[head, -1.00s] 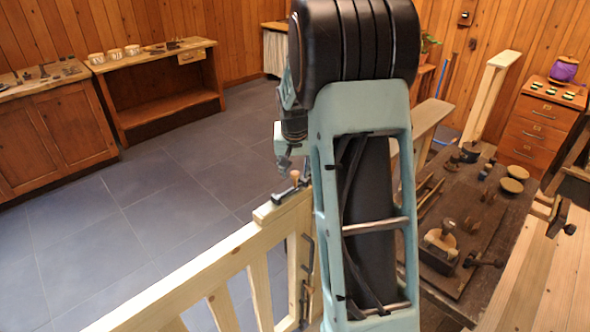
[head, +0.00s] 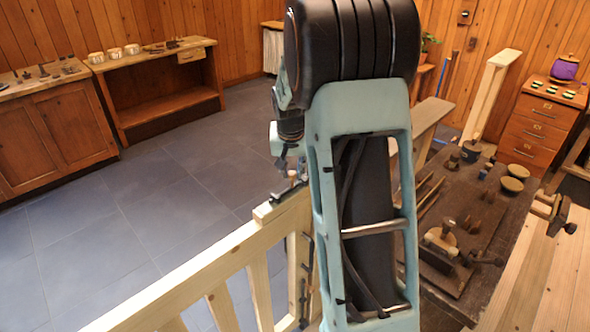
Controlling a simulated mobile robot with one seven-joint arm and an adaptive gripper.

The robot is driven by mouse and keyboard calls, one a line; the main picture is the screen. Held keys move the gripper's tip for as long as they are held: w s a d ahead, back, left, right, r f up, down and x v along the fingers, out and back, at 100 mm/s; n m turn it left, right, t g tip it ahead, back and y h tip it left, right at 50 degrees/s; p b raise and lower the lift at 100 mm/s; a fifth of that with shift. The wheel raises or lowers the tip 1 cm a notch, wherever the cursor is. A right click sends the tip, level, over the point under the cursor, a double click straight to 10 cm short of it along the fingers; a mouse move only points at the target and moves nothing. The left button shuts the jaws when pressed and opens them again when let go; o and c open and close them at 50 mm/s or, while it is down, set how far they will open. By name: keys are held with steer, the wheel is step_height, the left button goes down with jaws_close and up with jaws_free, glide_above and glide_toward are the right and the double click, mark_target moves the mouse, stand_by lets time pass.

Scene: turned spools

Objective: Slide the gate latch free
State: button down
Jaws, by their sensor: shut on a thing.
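The pale wooden gate (head: 205,277) runs from the lower left up to its top corner beside my arm. The dark latch (head: 284,196) lies along the top of the gate at that corner. Its small wooden knob (head: 291,175) stands up from it. My gripper (head: 291,169) is at the knob, pointing down, and is shut on it. My arm hides part of the gate post and whatever the latch runs into on the right. The fingertips are small and partly hidden.
Right of my arm, a dark workbench (head: 515,225) holds tools, bowls and spools. A drawer cabinet (head: 530,130) stands behind it. A low wooden shelf (head: 160,97) and a cupboard (head: 50,135) line the back left. The grey floor beyond the gate is clear.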

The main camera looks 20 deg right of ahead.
mark_target(282, 195)
steer(key=shift+s+a+b, duration=0.2)
steer(key=shift+s+a, duration=0.15)
steer(key=shift+a, duration=0.55)
steer(key=shift+s+a+b, duration=0.2)
steer(key=shift+s+a, duration=0.1)
steer(key=shift+a, duration=0.6)
steer(key=c, duration=1.8)
jaws_free()
steer(key=shift+s+a, duration=0.1)
steer(key=shift+a, duration=0.05)
steer(key=shift+o, duration=0.2)
steer(key=shift+r, duration=0.2)
steer(key=v, duration=1.1)
steer(key=shift+s+r, duration=0.2)
steer(key=shift+r, duration=0.05)
